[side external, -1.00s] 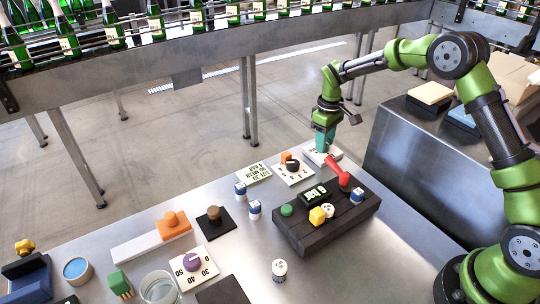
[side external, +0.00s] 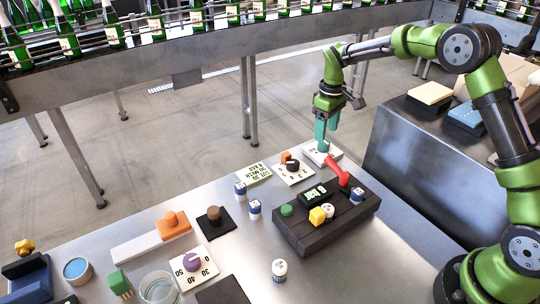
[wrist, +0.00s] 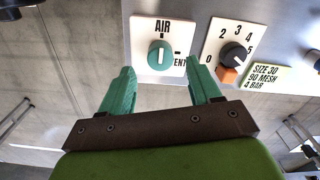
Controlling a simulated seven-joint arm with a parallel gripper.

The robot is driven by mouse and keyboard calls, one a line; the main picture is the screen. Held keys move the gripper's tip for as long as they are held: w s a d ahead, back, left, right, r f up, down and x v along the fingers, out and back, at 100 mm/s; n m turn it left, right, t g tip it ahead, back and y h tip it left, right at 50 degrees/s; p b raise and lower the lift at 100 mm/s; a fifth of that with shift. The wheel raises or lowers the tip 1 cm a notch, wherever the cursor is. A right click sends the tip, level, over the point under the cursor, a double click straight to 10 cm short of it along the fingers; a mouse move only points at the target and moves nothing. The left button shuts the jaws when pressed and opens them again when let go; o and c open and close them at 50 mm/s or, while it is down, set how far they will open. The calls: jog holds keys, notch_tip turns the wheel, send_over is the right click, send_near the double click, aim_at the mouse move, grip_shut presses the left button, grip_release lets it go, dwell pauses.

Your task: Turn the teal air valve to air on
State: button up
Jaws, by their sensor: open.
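The teal air valve (wrist: 160,54) is a round knob on a white plate (wrist: 141,30) lettered AIR, in the wrist view. Its white pointer line stands upright, in line with the mark under AIR. The second label, to the right, is partly hidden by a fingertip. My gripper (wrist: 160,66) is open and empty, its two teal fingers spread to either side of the knob in the picture. In the side view my gripper (side external: 326,130) hangs upright just above the plate; the knob is hard to tell from the fingers there.
A black dial (wrist: 233,53) with an orange block sits right beside the valve plate. In the side view a dark box (side external: 300,236) with a red lever (side external: 338,170) stands close in front of the plate.

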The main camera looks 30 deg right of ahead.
aim_at(326, 143)
notch_tip(326, 143, up, 12)
jog(key=shift+r, duration=0.2)
jog(key=shift+w, duration=0.1)
jog(key=s+a+r+m+t, duration=0.1)
jog(key=s+a+m+t, duration=0.1)
jog(key=s, duration=0.7)
jog(key=s+a+r+m+t+y, duration=0.1)
jog(key=s+a+r+m+t, duration=0.1)
jog(key=s, duration=0.8)
jog(key=s+a+r+m+t+y, duration=0.1)
jog(key=s+a+m+t, duration=0.2)
jog(key=s, duration=0.6)
jog(key=shift+s+a+r, duration=0.15)
jog(key=shift+s+r, duration=0.05)
jog(key=shift+r, duration=0.05)
